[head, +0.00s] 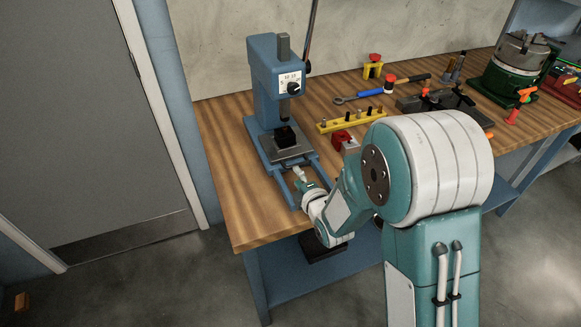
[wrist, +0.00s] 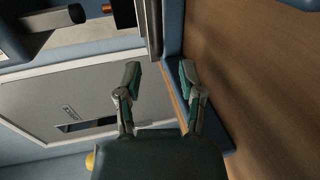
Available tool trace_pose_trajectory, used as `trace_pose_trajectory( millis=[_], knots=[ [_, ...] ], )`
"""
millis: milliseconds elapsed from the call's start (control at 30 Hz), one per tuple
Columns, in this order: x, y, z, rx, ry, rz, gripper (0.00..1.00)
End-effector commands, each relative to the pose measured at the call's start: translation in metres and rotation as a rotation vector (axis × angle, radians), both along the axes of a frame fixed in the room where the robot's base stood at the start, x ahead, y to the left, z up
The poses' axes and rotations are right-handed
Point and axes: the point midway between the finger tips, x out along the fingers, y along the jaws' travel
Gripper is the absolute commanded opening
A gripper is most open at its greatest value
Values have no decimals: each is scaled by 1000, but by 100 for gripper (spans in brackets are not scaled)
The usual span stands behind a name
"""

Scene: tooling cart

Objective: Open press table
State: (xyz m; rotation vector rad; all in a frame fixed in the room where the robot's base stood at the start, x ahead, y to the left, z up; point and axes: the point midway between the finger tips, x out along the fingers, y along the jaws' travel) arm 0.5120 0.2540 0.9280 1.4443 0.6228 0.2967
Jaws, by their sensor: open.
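The blue press (head: 264,85) stands upright at the left end of the wooden bench. Its grey press table (head: 270,153) lies under the ram, with a black block (head: 286,138) on it. Two blue rails (head: 283,188) run from the table toward the bench's front edge. My gripper (head: 299,175) is over the rails, just in front of the table. In the wrist view my gripper (wrist: 160,76) is open, with nothing seen between its fingers. A grey metal edge (wrist: 154,28) and a blue strip (wrist: 174,40) lie beyond the fingertips. Whether the fingers touch anything cannot be told.
A yellow rack (head: 340,123) with pegs and a red item (head: 341,138) are right of the press. A blue wrench (head: 368,94), a dark vise (head: 433,101) and a green machine (head: 512,72) stand farther right. Bare wood (head: 225,150) is left of the press.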

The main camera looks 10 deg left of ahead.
Motion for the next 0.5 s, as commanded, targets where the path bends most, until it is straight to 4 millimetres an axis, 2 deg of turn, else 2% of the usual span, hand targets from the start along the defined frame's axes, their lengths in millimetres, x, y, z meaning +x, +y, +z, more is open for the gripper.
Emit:
trace_pose_trajectory(
  millis=[200, 333, 500],
  knots=[
    [31, 21, -9, 1, 1, 1, 50],
    [42, 29, -11, 1, 1, 0, 50],
    [47, 31, -13, 1, 2, 0, 50]
  ],
)
